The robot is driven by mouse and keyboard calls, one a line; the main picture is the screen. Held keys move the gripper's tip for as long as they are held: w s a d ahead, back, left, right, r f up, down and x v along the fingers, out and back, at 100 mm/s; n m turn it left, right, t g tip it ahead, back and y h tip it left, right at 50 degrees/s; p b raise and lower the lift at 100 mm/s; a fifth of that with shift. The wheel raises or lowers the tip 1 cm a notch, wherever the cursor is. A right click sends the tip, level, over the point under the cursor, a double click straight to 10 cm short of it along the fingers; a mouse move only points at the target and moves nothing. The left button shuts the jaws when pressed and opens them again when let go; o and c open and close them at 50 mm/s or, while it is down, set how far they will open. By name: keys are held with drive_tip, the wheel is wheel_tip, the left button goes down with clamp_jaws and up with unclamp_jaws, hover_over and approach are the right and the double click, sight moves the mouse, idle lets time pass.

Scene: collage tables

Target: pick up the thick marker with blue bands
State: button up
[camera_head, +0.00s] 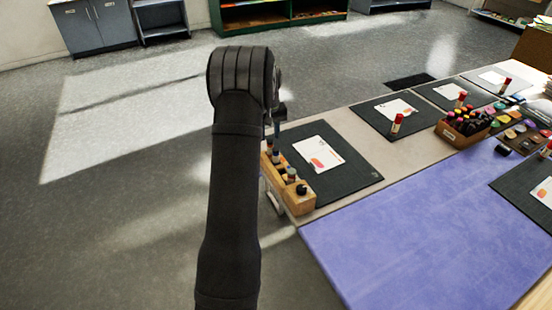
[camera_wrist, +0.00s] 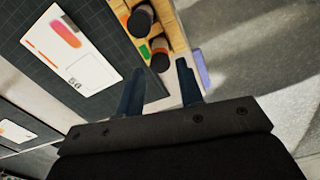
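A wooden holder (camera_head: 300,205) with several thick, dark-capped markers stands at the near left table edge; it shows at the top of the wrist view (camera_wrist: 182,28). Two dark-capped markers (camera_wrist: 160,57) (camera_wrist: 141,17) stand in it, the nearer one just ahead of the gap between my fingertips. I cannot tell blue bands on either one. In the head view, one marker in the holder (camera_head: 276,157) looks bluish, but it is small. My gripper (camera_wrist: 160,66) is open over the holder, its dark blue fingers apart with nothing gripped. My arm hides much of it in the head view.
A dark mat (camera_head: 345,173) with a white card (camera_head: 318,154) lies beside the holder. A violet mat (camera_head: 420,240) covers the near table. A box of markers (camera_head: 462,135) and upright red-capped markers (camera_head: 396,124) stand further right. Open floor lies left of the table.

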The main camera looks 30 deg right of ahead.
drive_tip(key=s+r+m, duration=0.5)
drive_tip(key=r+m, duration=0.6)
drive_tip(key=m, duration=0.6)
approach(276, 149)
drive_tip(key=f, duration=0.6)
drive_tip(key=shift+a, duration=0.3)
drive_tip(key=shift+d+f, duration=0.15)
drive_tip(key=shift+f, duration=1.2)
drive_tip(key=shift+d+f, duration=0.15)
drive_tip(key=shift+f, duration=1.15)
drive_tip(key=c, duration=0.7)
